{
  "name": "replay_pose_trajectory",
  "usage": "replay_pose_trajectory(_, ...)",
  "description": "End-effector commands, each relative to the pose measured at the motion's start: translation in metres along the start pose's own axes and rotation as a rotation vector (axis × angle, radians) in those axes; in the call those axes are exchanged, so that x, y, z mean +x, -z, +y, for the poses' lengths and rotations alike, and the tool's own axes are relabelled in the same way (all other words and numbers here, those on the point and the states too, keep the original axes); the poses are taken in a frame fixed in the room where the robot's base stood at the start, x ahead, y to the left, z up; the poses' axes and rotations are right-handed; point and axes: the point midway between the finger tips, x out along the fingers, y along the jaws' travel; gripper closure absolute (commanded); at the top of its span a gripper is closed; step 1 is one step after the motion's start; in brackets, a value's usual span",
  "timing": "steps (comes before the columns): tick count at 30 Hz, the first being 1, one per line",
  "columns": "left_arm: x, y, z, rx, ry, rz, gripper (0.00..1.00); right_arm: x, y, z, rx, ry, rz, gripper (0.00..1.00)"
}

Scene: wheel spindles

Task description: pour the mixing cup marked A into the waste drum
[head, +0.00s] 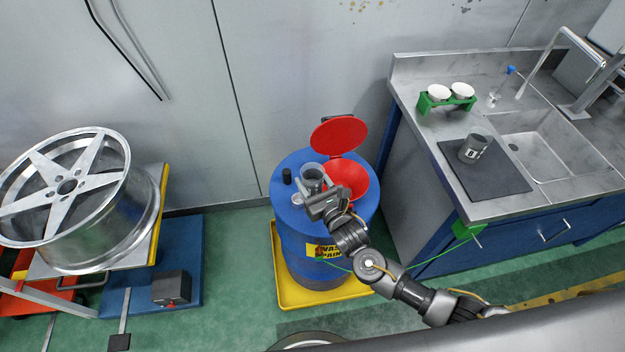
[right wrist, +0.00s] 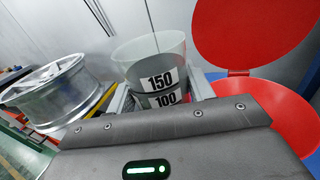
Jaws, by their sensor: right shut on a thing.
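The waste drum (head: 309,245) is blue with a yellow label and stands at the middle of the head view. Its red funnel (head: 346,178) has its red lid (head: 339,135) raised. My right gripper (head: 313,190) is over the drum top, just left of the funnel. It is shut on a clear cup (right wrist: 155,72) that looks upright, with 150 and 100 marks facing the right wrist camera. In the head view the cup (head: 312,172) seems to have grey contents. No letter A is visible on it. My left gripper is out of view.
A grey cup with a letter label (head: 473,149) stands on a dark mat (head: 505,180) by the sink. A green rack (head: 446,105) holds two white cups behind it. A silver wheel (head: 75,190) sits on a stand at left. A yellow tray (head: 290,295) lies under the drum.

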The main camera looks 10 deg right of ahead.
Motion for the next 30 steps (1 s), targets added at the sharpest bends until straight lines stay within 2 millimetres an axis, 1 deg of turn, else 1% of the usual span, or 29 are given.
replay_pose_trajectory(4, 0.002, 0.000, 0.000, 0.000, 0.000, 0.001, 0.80, 0.000, 0.002, 0.000, 0.027, 0.001, 0.005, 0.72)
replay_pose_trajectory(7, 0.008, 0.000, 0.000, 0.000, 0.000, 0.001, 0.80, -0.001, 0.006, 0.001, 0.109, 0.002, 0.022, 0.72)
replay_pose_trajectory(11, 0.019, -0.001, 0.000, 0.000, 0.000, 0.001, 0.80, -0.001, 0.012, 0.002, 0.318, 0.004, 0.063, 0.72)
replay_pose_trajectory(14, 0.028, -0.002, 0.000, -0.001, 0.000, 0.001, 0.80, -0.001, 0.018, 0.003, 0.520, 0.004, 0.105, 0.72)
replay_pose_trajectory(15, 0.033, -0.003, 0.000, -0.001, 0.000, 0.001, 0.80, -0.001, 0.023, 0.001, 0.566, 0.005, 0.116, 0.72)
replay_pose_trajectory(26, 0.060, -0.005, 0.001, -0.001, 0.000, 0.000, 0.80, 0.001, 0.057, -0.008, 0.971, 0.006, 0.199, 0.72)
replay_pose_trajectory(27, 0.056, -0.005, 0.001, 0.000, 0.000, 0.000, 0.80, 0.001, 0.051, -0.007, 0.960, 0.004, 0.198, 0.72)
replay_pose_trajectory(30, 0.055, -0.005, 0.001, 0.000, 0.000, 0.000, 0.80, 0.001, 0.051, -0.007, 0.957, 0.004, 0.197, 0.72)
